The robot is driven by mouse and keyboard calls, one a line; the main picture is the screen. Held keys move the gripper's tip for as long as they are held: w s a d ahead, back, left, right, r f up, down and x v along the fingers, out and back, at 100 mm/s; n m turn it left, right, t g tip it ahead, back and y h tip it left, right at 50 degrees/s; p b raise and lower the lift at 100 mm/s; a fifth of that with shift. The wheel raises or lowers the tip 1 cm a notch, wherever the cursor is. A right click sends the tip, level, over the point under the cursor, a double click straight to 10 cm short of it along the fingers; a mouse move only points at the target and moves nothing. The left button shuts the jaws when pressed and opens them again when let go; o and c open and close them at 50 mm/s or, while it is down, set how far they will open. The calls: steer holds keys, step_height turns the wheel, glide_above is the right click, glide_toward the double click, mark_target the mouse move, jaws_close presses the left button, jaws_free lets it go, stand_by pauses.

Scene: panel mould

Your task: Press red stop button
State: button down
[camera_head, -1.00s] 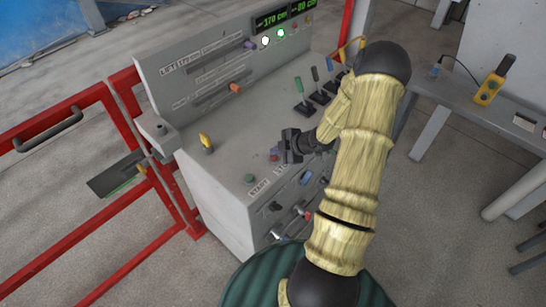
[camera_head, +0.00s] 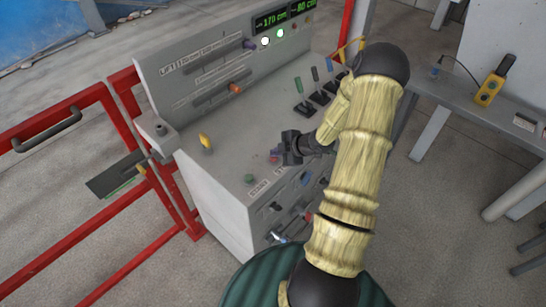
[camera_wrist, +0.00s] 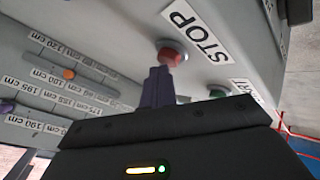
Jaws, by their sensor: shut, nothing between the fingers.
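The red stop button (camera_wrist: 172,52) sits on the grey control panel beside a white STOP label (camera_wrist: 195,30). In the head view the red button (camera_head: 274,152) is partly hidden by my gripper (camera_head: 288,148). My gripper is shut and empty. In the wrist view its closed purple-grey fingers (camera_wrist: 158,86) reach to the button, and their tips overlap its near edge. I cannot tell whether they touch it.
A green button (camera_head: 249,178) with a START label is near the panel's front edge. A yellow knob (camera_head: 205,141) and several levers (camera_head: 315,88) stand on the console. Red railing (camera_head: 120,92) is at left. A grey table (camera_head: 440,95) is at right.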

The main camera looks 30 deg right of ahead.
mark_target(277, 158)
steer(key=shift+f, duration=0.25)
steer(key=shift+r, duration=0.1)
stand_by(0.3)
steer(key=shift+r+p, duration=0.7)
steer(key=shift+r, duration=0.15)
step_height(277, 158, up, 5)
steer(key=p, duration=0.4)
stand_by(0.8)
